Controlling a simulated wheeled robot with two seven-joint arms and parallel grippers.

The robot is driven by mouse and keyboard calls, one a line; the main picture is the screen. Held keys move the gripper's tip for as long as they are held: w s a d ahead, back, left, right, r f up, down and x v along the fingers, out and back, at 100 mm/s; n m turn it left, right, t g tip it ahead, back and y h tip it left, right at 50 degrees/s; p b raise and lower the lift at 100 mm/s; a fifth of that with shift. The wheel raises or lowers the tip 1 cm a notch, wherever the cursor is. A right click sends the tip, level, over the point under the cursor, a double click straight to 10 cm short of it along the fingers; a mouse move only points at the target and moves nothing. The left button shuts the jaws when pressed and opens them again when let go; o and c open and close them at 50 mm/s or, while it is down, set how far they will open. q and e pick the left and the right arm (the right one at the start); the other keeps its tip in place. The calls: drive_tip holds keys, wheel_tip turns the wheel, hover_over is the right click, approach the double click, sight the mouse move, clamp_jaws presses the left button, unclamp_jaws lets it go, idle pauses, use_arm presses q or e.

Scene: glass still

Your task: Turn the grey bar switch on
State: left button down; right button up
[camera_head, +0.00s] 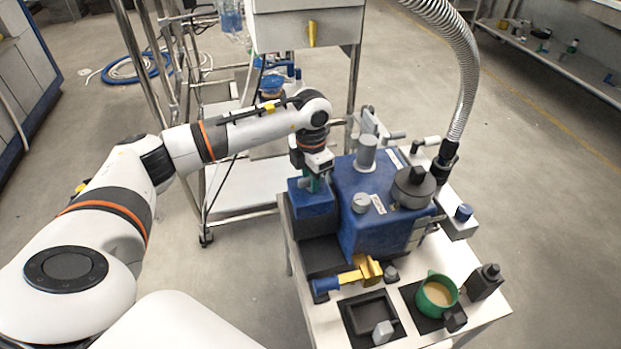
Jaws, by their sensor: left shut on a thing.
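The blue machine (359,235) stands on a light-topped cart, with a grey knob (361,203), a dark round cap (414,182) and a grey cylinder (366,152) on top. I cannot tell for sure which part is the grey bar switch; small grey bars (393,136) show at the machine's back. My left gripper (314,184) points down at the lower blue block (312,207) on the machine's left side. It is shut on a small green piece at the block's top, mostly hidden by the gripper. My right gripper is not in view.
A yellow-and-blue handle (347,279), a black tray (369,318) and a green cup (436,295) with tan contents are at the cart's front. A ribbed hose (467,75) rises at the back right. A metal rack (240,185) stands behind my left arm.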

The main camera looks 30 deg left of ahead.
use_arm(q)
drive_tip(key=shift+s+f, duration=0.1)
drive_tip(key=shift+f, duration=0.05)
idle(0.4)
drive_tip(key=c, duration=1.4)
unclamp_jaws()
drive_tip(key=shift+o, duration=0.2)
drive_tip(key=shift+r+p, duration=1.7)
drive_tip(key=shift+r, duration=0.9)
